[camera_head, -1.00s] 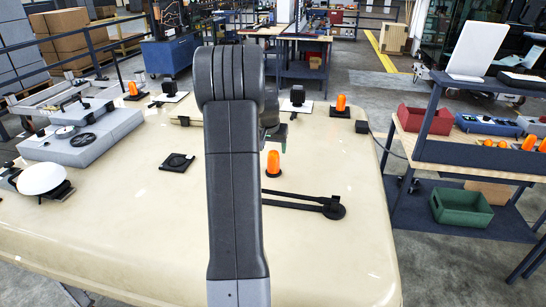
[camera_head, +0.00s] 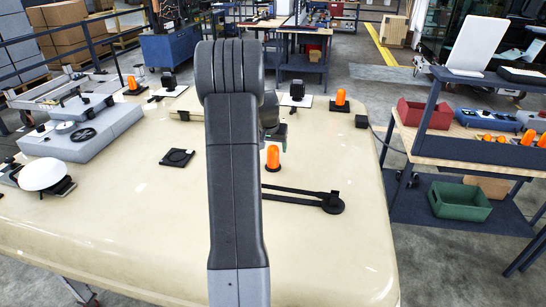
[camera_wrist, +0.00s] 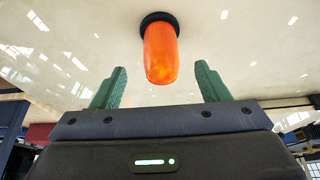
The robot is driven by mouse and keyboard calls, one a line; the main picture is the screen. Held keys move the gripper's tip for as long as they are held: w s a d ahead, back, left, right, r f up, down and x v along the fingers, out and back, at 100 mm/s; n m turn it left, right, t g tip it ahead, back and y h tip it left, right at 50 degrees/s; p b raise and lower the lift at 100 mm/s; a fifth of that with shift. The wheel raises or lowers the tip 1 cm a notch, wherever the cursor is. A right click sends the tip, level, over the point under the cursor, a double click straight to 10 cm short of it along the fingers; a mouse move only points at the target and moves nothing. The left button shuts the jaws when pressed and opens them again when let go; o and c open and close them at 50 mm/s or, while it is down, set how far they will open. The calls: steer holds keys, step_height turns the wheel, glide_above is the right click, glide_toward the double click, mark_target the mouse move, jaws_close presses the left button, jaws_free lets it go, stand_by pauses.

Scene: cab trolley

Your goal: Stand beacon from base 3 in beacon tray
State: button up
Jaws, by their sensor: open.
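An orange beacon (camera_head: 273,157) stands upright on its black base on the cream cab roof (camera_head: 130,215). My gripper (camera_wrist: 161,72) is open, with its two green fingers apart and the beacon (camera_wrist: 160,52) showing between and beyond them in the wrist view. I cannot tell whether the fingers touch it. In the head view my arm hides most of the gripper. Two more orange beacons stand farther back, one at the left (camera_head: 132,83) and one at the right (camera_head: 340,97). Several orange beacons (camera_head: 502,139) sit on the trolley at right, their tray mostly hidden by its front rail.
A black plate without a beacon (camera_head: 178,157) and a black wiper-like arm (camera_head: 315,198) lie on the roof. The trolley (camera_head: 470,160) carries a red bin (camera_head: 425,117) on top and a green bin (camera_head: 460,201) below. Floor shows between roof and trolley.

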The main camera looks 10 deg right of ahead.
mark_target(273, 155)
steer(key=shift+p+x, duration=1.3)
steer(key=shift+x, duration=2)
steer(key=shift+w, duration=0.15)
steer(key=c, duration=1.3)
